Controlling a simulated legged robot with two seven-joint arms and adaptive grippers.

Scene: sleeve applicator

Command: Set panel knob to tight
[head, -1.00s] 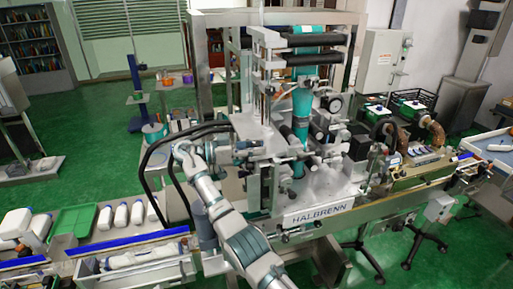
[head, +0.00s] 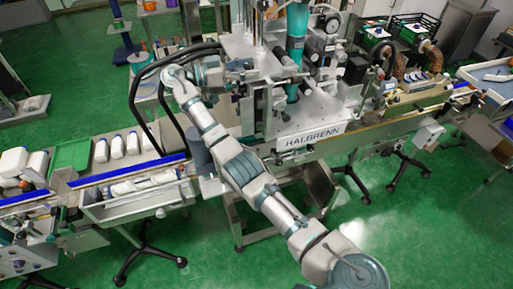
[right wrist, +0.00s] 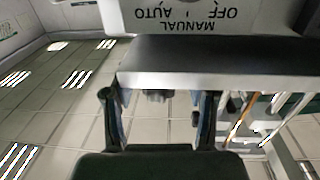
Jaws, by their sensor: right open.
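My right arm reaches up to the sleeve applicator (head: 318,118), marked HALBRENN. My right gripper (head: 244,70) is at the applicator's left side, small and partly lost among its parts. In the right wrist view its two fingers (right wrist: 158,100) stand apart. A white panel (right wrist: 245,22) with upside-down lettering MANUAL, AUTO and OFF shows at the top. A dark bar with a pale metal edge (right wrist: 220,62) crosses below the lettering. A small dark part shows between the fingers under this bar; I cannot tell what it is. I cannot make out the panel knob or its setting. My left gripper is out of view.
A conveyor (head: 390,122) runs across the applicator's front. White bottles (head: 117,147) and a green tray (head: 72,154) stand at the left. Black hoses (head: 138,92) loop close to my right arm. Open green floor (head: 400,225) lies in front.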

